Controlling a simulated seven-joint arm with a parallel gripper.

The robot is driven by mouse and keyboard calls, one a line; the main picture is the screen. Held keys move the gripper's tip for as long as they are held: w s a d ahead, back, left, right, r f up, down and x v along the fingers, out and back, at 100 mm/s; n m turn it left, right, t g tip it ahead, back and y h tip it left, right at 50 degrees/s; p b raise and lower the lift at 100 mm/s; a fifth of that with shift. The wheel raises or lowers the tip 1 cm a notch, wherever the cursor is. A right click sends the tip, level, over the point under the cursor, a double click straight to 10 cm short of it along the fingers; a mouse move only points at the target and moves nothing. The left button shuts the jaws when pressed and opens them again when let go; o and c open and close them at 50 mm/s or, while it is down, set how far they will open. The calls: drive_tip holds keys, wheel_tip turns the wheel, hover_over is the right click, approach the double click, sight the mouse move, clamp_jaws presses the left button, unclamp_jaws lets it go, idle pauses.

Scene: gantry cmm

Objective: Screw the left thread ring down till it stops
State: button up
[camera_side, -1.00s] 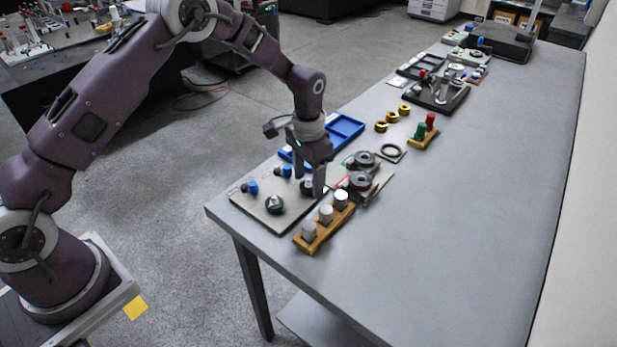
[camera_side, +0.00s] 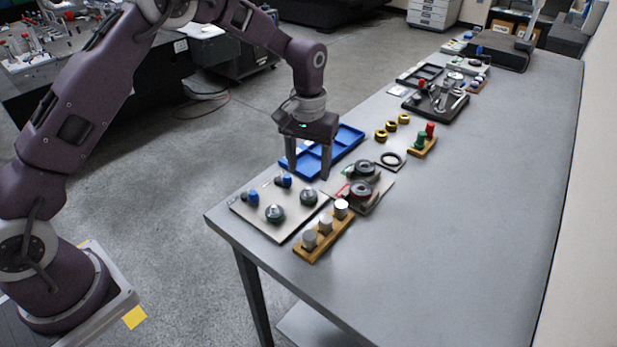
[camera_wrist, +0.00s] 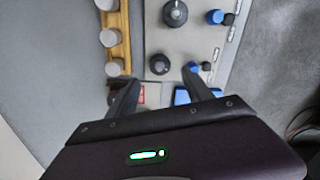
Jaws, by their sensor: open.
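Two dark round ring-shaped pieces sit on a grey plate (camera_side: 381,192): a nearer one (camera_side: 360,191) by a red mark and a farther one (camera_side: 365,168) by a green mark. They look like the thread rings; I cannot tell which is the left one or how far down either is. My gripper (camera_side: 308,170) is open and empty, raised to the left of them, fingers pointing down. In the wrist view the open fingers (camera_wrist: 163,95) frame a red mark; the nearer ring is mostly hidden behind the left finger.
A panel (camera_side: 262,222) with two dark knobs (camera_side: 275,213) and blue knobs (camera_side: 284,180) lies in front. A wooden rack (camera_side: 322,238) of grey cylinders stands beside it. A blue tray (camera_side: 350,137) is behind my gripper. The right table side is clear.

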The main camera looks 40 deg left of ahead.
sight(308, 188)
drive_tip(key=n, duration=0.7)
drive_tip(key=shift+f+n, duration=0.15)
drive_tip(key=shift+n, duration=0.15)
drive_tip(key=shift+f, duration=0.4)
wheel_tip(308, 188, down, 6)
drive_tip(key=shift+f, duration=0.1)
clamp_jaws()
